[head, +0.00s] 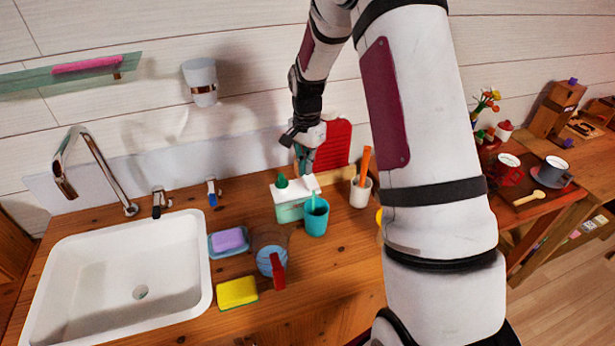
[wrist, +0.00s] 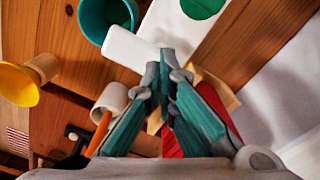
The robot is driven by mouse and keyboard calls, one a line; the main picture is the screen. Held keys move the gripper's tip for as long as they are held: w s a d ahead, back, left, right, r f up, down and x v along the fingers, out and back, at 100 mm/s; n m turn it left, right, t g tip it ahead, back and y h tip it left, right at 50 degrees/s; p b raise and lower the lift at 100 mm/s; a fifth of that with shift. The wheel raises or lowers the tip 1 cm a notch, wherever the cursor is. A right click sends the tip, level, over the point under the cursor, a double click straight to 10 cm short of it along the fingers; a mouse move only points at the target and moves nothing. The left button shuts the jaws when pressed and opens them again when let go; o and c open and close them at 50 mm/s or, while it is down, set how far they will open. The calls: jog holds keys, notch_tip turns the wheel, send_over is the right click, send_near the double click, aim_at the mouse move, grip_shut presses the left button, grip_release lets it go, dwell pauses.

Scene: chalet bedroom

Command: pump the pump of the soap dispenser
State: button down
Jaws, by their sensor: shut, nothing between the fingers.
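The soap dispenser (head: 290,210) is a white and teal box with a green knob on top (head: 281,181). It stands at the back of the wooden counter, behind a teal cup. In the wrist view its white top shows with the green round part (wrist: 202,6), and a rounded white piece (wrist: 130,48), likely the pump head, lies beside my fingertips. My gripper (head: 305,172) points down just above the dispenser's right end. In the wrist view my gripper (wrist: 165,62) is shut and empty. I cannot tell whether the tips touch the white piece.
The teal cup (head: 315,221) stands right in front of the dispenser. A white cup with an orange handle (head: 361,192) stands to the right, and a red ribbed object (head: 335,143) behind. A sponge (head: 237,292), purple soap (head: 229,240) and sink (head: 120,290) lie to the left.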

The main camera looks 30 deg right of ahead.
jog(key=shift+f, duration=0.15)
jog(key=shift+r, duration=1.65)
jog(key=shift+r+p, duration=0.55)
jog(key=shift+r, duration=1.95)
